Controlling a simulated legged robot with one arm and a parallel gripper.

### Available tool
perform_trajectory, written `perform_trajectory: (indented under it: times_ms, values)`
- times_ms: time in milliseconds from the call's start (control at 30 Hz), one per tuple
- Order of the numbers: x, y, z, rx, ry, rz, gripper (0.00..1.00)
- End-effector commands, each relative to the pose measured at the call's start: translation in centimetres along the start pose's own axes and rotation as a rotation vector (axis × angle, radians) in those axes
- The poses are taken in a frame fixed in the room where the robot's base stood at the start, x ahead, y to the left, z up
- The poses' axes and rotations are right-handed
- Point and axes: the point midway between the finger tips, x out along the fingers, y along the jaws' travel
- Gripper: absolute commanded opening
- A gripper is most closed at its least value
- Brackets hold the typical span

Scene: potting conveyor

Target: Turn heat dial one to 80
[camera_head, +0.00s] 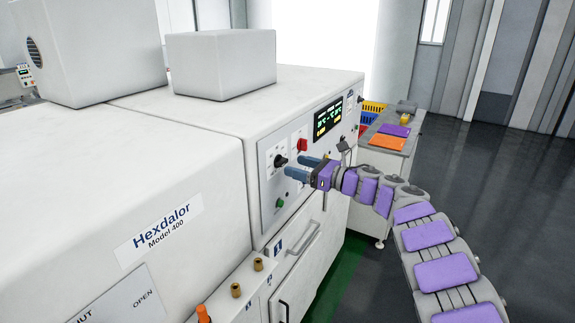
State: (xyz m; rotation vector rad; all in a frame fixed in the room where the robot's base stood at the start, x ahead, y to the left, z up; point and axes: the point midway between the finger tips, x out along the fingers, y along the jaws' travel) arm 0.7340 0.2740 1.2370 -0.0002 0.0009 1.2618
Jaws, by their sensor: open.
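The white machine's control panel (270,190) faces right. It carries a black round dial (281,161) on a light scale plate, a red switch (302,145) and a green button (280,203). A dark display (327,117) with coloured digits sits to their right. Which dial is heat dial one, and its setting, are too small to read. My gripper (298,168) is open, its two blue fingers pointing left at the panel, just right of the black dial. I cannot tell whether a fingertip touches anything. The fingers may hide part of the panel.
A grey side table (386,165) with orange and purple items stands behind my arm. Yellow, red and blue crates (370,108) stand beyond it. Below the panel are a door handle (303,238) and brass fittings (258,264). The dark floor at right is clear.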

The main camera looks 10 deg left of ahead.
Motion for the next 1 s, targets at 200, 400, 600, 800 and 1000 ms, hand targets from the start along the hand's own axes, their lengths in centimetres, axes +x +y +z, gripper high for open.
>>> perform_trajectory:
  times_ms: [200,400,600,800,1000]
  values:
    - [3.0,0.1,0.1,0.000,-0.003,0.003,0.70]
    - [4.2,-0.1,-0.1,0.002,-0.001,-0.004,0.70]
    - [4.4,-0.1,0.0,0.001,0.000,-0.004,0.70]
    - [4.4,-0.1,0.0,0.001,0.000,-0.004,0.64]
    - [4.4,-0.1,0.0,0.001,0.000,-0.004,0.44]
